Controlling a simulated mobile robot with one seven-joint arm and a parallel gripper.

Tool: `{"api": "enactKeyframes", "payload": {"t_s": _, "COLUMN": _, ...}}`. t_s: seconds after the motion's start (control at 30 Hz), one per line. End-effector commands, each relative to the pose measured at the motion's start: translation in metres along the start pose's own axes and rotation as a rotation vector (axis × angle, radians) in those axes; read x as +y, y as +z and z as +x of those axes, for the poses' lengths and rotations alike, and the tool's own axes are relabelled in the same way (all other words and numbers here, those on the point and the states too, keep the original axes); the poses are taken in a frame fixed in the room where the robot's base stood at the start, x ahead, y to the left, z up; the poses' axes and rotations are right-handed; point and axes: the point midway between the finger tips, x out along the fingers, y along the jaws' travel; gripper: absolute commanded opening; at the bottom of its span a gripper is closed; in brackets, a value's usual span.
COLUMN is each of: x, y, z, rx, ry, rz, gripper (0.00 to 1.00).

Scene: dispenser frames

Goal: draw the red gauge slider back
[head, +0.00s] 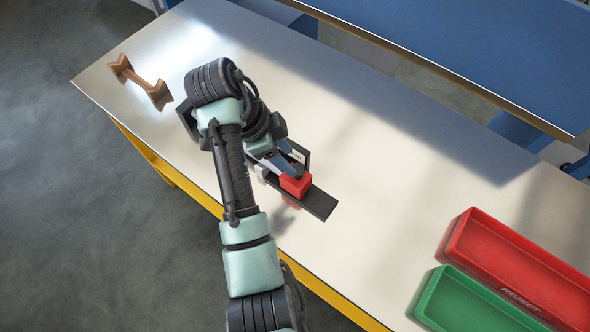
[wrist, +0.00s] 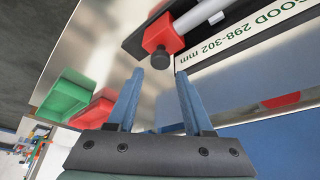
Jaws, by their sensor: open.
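The red gauge slider (head: 296,184) is a red block on a dark gauge base (head: 320,204) on the table. In the wrist view the slider (wrist: 163,36) sits by a grey rod (wrist: 200,15) and has a black knob (wrist: 160,60) facing my gripper. My gripper (wrist: 159,74) is open, its two blue fingers apart, with the knob showing between and just beyond the fingertips. I cannot tell whether a finger touches it. In the head view my gripper (head: 286,165) is close to the slider, and my arm hides part of the gauge.
A white strip (wrist: 250,38) reading "GOOD 298-302 mm" runs along the gauge. A red REJECT tray (head: 462,232) and a green tray (head: 425,300) stand at the lower right. A brown double-ended piece (head: 140,82) lies at the far left. The table's middle right is clear.

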Motion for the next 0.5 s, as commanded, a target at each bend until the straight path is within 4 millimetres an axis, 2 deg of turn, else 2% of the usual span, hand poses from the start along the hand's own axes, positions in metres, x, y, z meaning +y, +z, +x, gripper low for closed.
{"api": "enactKeyframes", "payload": {"t_s": 0.03, "x": 0.001, "y": -0.001, "z": 0.010, "rx": 0.001, "ry": 0.005, "rz": -0.001, "gripper": 0.51}}
{"api": "enactKeyframes", "payload": {"t_s": 0.2, "x": 0.001, "y": -0.001, "z": 0.035, "rx": -0.001, "ry": 0.003, "rz": -0.001, "gripper": 0.51}}
{"api": "enactKeyframes", "payload": {"t_s": 0.5, "x": 0.000, "y": 0.000, "z": 0.050, "rx": -0.001, "ry": -0.001, "rz": 0.000, "gripper": 0.51}}
